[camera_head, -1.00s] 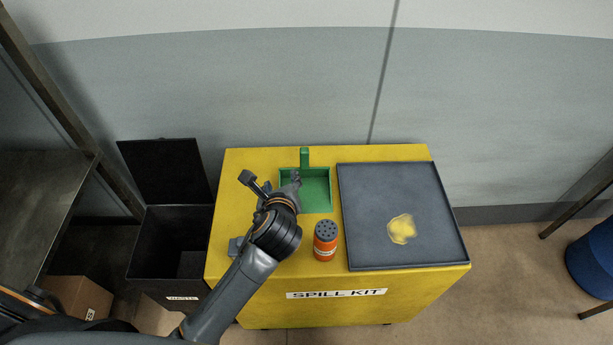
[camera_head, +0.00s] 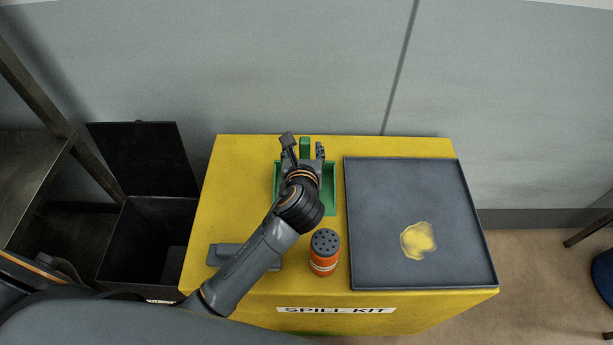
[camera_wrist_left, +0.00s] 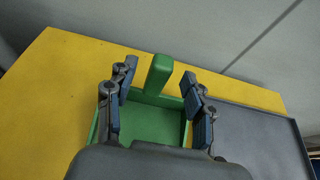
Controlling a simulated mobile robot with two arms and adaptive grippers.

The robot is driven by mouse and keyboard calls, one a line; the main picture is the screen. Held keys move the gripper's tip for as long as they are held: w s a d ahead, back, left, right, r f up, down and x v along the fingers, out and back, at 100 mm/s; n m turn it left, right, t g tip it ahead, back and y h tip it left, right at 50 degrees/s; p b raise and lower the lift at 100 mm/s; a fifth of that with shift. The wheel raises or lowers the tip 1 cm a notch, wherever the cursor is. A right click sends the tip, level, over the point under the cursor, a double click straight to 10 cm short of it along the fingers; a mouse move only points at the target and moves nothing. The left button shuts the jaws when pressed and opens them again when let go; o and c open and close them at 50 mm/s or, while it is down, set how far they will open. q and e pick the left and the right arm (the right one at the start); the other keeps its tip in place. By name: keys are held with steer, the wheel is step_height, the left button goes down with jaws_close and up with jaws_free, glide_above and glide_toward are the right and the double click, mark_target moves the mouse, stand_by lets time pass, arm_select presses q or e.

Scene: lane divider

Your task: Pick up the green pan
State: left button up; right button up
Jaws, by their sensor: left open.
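The green pan (camera_head: 328,190) sits on the yellow spill kit top, with its upright-looking handle (camera_head: 305,147) at the far side. My left gripper (camera_head: 304,147) is open over the pan, its fingers on either side of the handle. In the left wrist view the handle (camera_wrist_left: 158,75) stands between the two open fingers (camera_wrist_left: 157,100), with gaps on both sides. The pan's tray (camera_wrist_left: 150,124) shows below them. The gripper and wrist hide much of the pan in the head view. My right gripper is not in view.
An orange shaker (camera_head: 324,252) with a grey holed lid stands near the front edge. A dark tray (camera_head: 385,185) with a yellow spill (camera_head: 418,240) lies to the right. A grey object (camera_head: 225,254) lies beside my arm. An open black bin (camera_head: 150,240) stands left of the yellow box (camera_head: 225,185).

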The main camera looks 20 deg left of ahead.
mark_target(305, 140)
arm_select(q)
steer(key=shift+x, duration=0.9)
steer(key=x, duration=0.5)
steer(key=shift+d+f, duration=0.2)
steer(key=shift+f, duration=0.05)
steer(key=shift+c, duration=0.4)
jaws_close()
